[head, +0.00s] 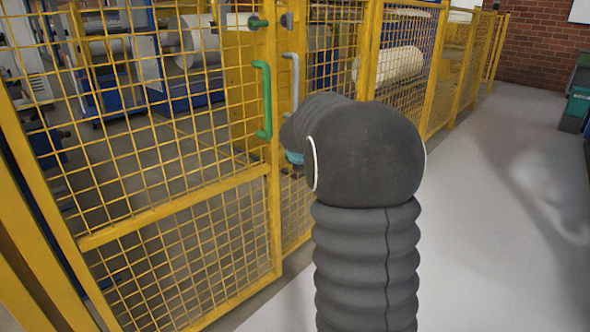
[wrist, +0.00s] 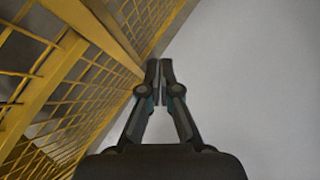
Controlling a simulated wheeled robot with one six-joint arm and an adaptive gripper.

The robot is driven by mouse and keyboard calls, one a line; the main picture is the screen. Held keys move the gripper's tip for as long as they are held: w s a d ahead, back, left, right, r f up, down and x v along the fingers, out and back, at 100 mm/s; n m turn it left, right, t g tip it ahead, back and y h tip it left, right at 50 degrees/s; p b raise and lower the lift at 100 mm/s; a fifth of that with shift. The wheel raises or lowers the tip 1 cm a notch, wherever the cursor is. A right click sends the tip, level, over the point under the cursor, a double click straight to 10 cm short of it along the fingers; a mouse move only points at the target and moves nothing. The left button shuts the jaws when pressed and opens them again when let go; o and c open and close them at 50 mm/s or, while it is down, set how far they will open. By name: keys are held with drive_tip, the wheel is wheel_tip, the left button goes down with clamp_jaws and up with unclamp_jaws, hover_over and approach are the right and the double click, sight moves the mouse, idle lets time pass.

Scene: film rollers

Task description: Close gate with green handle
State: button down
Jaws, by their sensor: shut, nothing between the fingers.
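The gate (head: 175,212) is a yellow mesh panel on the left in the head view. It carries a vertical green handle (head: 265,100) near its right edge, with a green latch piece (head: 258,22) above. Just to the right is a grey handle (head: 292,80) beside the green one. The gate's edge is close to the neighbouring yellow frame; I cannot tell if it is fully closed. My gripper (wrist: 159,72) is shut and empty in the wrist view, over pale floor to the right of yellow mesh. In the head view my arm hides it.
Yellow mesh fencing (head: 455,70) runs on to the back right. Machines with white rolls (head: 401,64) stand behind it. The grey floor (head: 490,210) to the right is clear, with a green-and-dark object (head: 578,100) at the far right edge near a brick wall (head: 545,45).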

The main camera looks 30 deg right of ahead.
drive_tip(key=s+d+f+m+h+b, duration=0.1)
drive_tip(key=s+d+f+b, duration=0.35)
drive_tip(key=s+d, duration=0.3)
drive_tip(key=m+t+y+b, duration=0.4)
drive_tip(key=m+t+y, duration=0.3)
drive_tip(key=t+y, duration=0.35)
approach(261, 157)
drive_tip(key=shift+g, duration=0.25)
drive_tip(key=p+x, duration=0.1)
drive_tip(key=x, duration=0.6)
drive_tip(key=shift+w+d, duration=0.1)
drive_tip(key=shift+w, duration=0.05)
drive_tip(key=shift+w+r, duration=0.1)
